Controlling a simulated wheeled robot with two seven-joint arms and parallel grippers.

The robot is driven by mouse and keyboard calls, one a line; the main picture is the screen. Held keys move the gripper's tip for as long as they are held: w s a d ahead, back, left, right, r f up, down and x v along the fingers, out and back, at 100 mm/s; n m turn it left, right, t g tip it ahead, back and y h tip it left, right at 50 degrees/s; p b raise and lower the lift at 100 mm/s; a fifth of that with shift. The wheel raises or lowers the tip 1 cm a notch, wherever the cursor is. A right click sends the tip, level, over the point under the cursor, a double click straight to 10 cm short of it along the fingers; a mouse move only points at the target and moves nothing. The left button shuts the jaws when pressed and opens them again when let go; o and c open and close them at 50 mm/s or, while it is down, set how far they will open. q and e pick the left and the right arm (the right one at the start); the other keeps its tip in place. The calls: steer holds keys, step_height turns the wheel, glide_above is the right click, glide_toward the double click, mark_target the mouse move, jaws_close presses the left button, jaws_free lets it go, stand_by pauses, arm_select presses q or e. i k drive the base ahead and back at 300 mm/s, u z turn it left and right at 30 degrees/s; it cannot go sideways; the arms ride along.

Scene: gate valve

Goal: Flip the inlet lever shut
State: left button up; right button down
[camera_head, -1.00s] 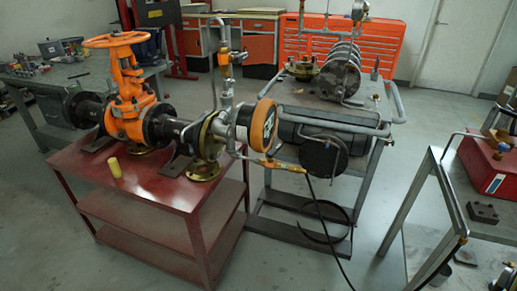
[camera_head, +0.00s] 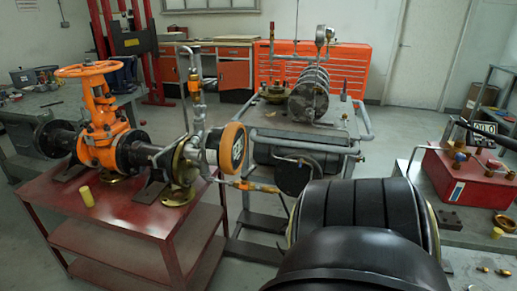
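An orange gate valve (camera_head: 100,125) with an orange handwheel (camera_head: 95,69) stands on the red table at the left, joined to a dark flanged pipe. Two small orange lever-like parts show on the grey piping right of it. One is upright on the vertical pipe (camera_head: 194,86). The other lies roughly level on the low pipe (camera_head: 258,187), right of the orange-rimmed round gauge (camera_head: 232,148). I cannot tell which is the inlet lever, or its exact position. Neither gripper shows. A large black rounded link, apparently of my arm, fills the bottom right and hides part of the floor and bench.
The red table (camera_head: 115,212) has a small yellow cylinder (camera_head: 87,196) near its front edge. A grey bench (camera_head: 300,125) with pipework stands behind. A red box (camera_head: 460,177) with brass fittings sits on the right bench. Orange cabinets (camera_head: 340,70) line the back wall.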

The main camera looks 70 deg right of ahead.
mark_target(244, 176)
steer(key=k, duration=0.95)
steer(key=z, duration=1.25)
steer(key=i, duration=0.3)
steer(key=u, duration=0.05)
